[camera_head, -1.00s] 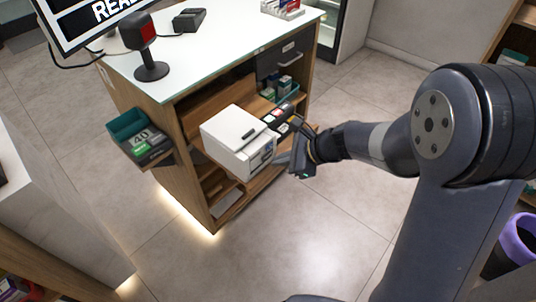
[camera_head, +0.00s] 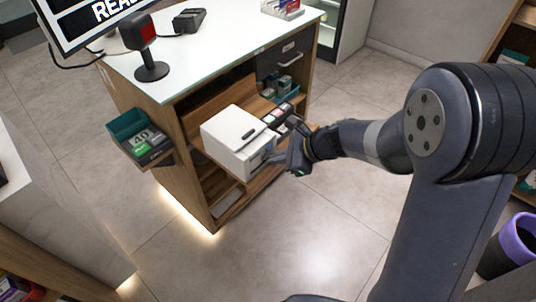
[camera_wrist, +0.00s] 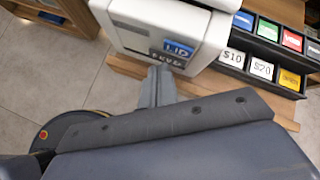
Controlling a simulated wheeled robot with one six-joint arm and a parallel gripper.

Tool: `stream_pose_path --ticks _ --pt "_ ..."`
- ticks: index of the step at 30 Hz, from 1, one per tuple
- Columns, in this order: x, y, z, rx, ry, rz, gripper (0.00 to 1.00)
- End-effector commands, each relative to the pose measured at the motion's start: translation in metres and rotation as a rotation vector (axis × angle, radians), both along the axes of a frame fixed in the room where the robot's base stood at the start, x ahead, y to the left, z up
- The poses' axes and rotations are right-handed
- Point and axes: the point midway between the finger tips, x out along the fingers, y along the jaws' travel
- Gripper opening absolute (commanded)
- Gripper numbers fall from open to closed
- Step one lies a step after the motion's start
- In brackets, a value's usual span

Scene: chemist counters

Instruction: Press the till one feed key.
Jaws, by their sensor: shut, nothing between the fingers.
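A white till printer (camera_head: 238,140) sits on a pulled-out wooden shelf of the counter. Its front shows large in the wrist view (camera_wrist: 133,32), with a blue key marked "LID" (camera_wrist: 178,48) and a grey key with lettering (camera_wrist: 166,57) just below it that I take to be the feed key. My gripper (camera_head: 274,161) is shut and empty, in front of the printer. In the wrist view the shut fingertips (camera_wrist: 160,72) are just below the grey key, close to the printer's face. I cannot tell if they touch it. The fingers hide the area below the key.
A black tray of coloured and priced cards (camera_wrist: 262,62) lies right of the printer. The counter top (camera_head: 220,48) holds a scanner (camera_head: 149,60) and a card terminal (camera_head: 189,20). A teal bin (camera_head: 127,124) hangs at the left. Floor in front is clear.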

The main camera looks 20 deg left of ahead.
Motion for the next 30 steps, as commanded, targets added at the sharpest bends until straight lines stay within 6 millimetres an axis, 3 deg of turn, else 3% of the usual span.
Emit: stream_pose_path --ticks 18,30 --pt "0.001 0.003 0.0 0.0 0.0 0.0 0.0" --pt "-0.004 -0.01 0.0 0.0 -0.001 -0.001 0.0"
